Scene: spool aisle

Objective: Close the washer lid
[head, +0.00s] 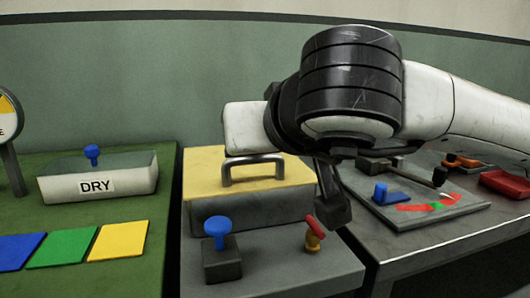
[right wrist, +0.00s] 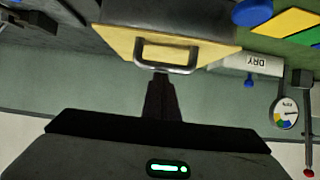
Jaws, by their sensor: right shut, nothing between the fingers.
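The washer is a grey box (head: 255,213) with a yellow lid (head: 205,175) and a metal bar handle (head: 252,169) on top. The lid appears to lie flat over the box; I cannot tell whether a small gap is left. In the right wrist view the lid (right wrist: 118,42) and handle (right wrist: 166,68) show upside down. My right gripper (head: 335,215) is shut and empty, just right of the washer in the head view. Its dark fingers (right wrist: 160,82) line up with the handle in the right wrist view; contact is unclear. My left gripper is out of view.
A blue knob (head: 217,228) on a dark block and a red-and-yellow switch (head: 314,235) stand before the washer. A DRY tray (head: 98,184), coloured squares (head: 65,248) and a dial (head: 8,120) are left. A control panel (head: 440,212) lies right.

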